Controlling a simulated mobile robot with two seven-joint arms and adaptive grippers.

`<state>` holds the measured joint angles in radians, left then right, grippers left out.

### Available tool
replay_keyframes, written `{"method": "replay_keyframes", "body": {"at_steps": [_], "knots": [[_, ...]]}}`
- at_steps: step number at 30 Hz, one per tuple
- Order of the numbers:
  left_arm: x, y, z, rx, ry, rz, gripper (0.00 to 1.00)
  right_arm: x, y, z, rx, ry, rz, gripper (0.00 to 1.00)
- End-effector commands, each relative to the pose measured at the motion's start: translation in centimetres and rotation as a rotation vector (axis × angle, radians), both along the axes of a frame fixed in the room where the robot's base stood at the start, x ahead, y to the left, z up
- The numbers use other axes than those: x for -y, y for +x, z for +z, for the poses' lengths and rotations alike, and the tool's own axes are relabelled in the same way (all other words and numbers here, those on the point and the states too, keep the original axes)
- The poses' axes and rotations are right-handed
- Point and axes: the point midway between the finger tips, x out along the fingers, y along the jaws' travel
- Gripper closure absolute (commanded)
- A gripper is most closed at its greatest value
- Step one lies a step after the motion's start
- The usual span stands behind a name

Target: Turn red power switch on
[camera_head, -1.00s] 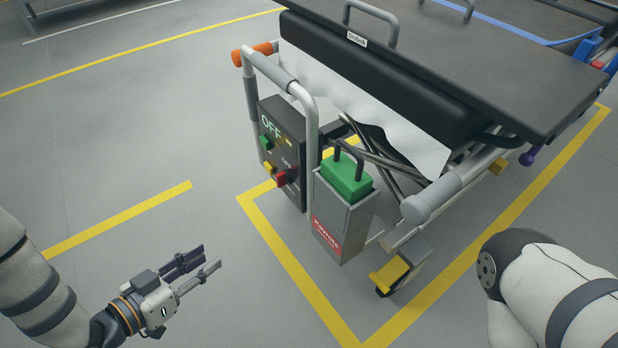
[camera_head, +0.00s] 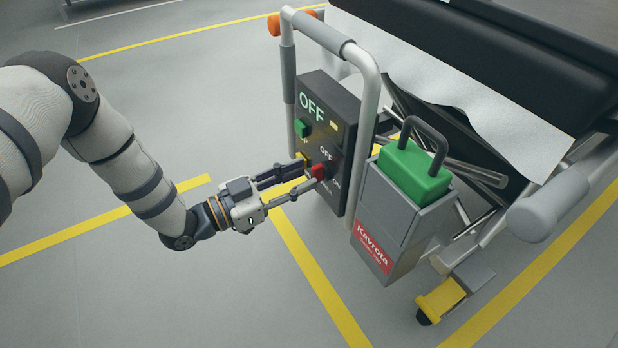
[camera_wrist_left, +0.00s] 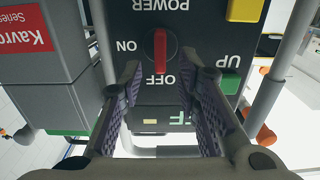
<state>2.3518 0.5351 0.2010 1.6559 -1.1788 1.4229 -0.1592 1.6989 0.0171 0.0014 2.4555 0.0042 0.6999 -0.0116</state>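The red power switch (camera_head: 318,171) is on the dark control panel (camera_head: 336,112) of the bed frame. In the left wrist view the switch (camera_wrist_left: 160,50) is a narrow red handle, lined up with the OFF label; ON is printed beside it. The panel display reads OFF. My left gripper (camera_head: 302,174) is open in front of the panel. In the wrist view its two fingers (camera_wrist_left: 164,80) stand apart, with the switch between and just beyond the tips. I cannot tell whether they touch it. My right gripper is not in view.
A green UP button (camera_head: 302,128) and a yellow button (camera_head: 302,158) sit close to the switch. A grey box with a green top (camera_head: 410,168) stands right of the panel. A metal rail (camera_head: 368,95) frames the panel. Open floor lies to the left.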

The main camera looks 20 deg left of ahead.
Motion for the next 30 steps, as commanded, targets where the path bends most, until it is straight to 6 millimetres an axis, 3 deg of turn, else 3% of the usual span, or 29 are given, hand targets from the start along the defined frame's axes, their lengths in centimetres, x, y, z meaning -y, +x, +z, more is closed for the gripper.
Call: {"method": "replay_keyframes", "body": {"at_steps": [4, 13, 17, 30], "knots": [[1.1, 1.4, -0.2, -0.001, 0.001, -0.001, 0.7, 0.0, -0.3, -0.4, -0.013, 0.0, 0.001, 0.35], [1.3, 1.8, 0.0, -0.001, 0.001, 0.001, 0.7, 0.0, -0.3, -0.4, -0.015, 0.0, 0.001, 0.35], [1.3, 1.7, 0.0, -0.001, 0.001, 0.001, 0.99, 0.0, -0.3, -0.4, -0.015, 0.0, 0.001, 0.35], [1.4, 1.7, 0.2, 0.025, 0.034, 0.0, 1.0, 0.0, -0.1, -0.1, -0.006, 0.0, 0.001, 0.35]]}}
